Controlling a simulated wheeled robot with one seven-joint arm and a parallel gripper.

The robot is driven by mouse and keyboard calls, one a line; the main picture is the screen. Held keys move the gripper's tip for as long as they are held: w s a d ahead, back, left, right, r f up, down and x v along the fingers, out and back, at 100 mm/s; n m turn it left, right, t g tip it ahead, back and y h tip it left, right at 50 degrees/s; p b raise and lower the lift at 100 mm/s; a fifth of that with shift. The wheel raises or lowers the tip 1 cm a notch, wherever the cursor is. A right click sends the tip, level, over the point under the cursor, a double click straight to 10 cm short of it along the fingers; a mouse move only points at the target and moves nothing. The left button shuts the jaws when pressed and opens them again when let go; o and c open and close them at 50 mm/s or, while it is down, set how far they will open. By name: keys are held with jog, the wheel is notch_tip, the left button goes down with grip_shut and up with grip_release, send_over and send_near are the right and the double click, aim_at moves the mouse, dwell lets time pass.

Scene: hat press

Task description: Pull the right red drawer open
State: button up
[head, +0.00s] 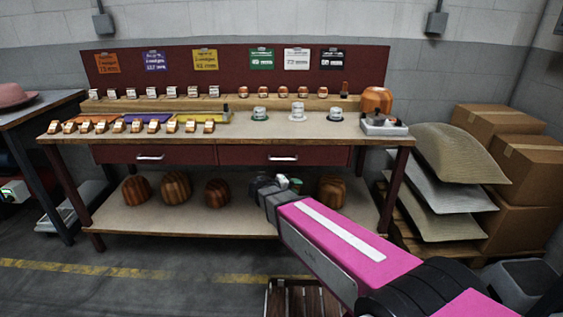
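The workbench holds two dark red drawers side by side under its top. The right red drawer (253,155) appears closed, with a pale horizontal bar handle (283,158). The left red drawer (190,155) also appears closed, with a similar handle (150,157). My gripper (282,182) is at the end of my pink arm, in front of the bench and a little below the right drawer's handle in the picture. Its fingers are small and partly hidden by the wrist, so their opening is unclear. I cannot tell its distance from the handle.
The bench top (265,128) carries rows of small blocks, stamps and an orange device (376,103). Wooden hat forms (176,187) stand on the lower shelf (150,218). Sacks (447,155) and cardboard boxes (535,160) stand right. A slatted wooden crate (290,298) sits on the floor.

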jog(key=w+a+r+n+t+h, duration=0.1)
jog(key=a+r+t, duration=0.2)
jog(key=a, duration=0.4)
jog(key=w+a+r+n+t+h, duration=0.1)
jog(key=a+r+t, duration=0.2)
jog(key=a, duration=0.3)
jog(key=shift+t+y, duration=0.3)
jog(key=x, duration=1)
jog(key=shift+w+d+f, duration=0.1)
jog(key=shift+w+d, duration=0.1)
jog(key=shift+w, duration=0.05)
grip_shut()
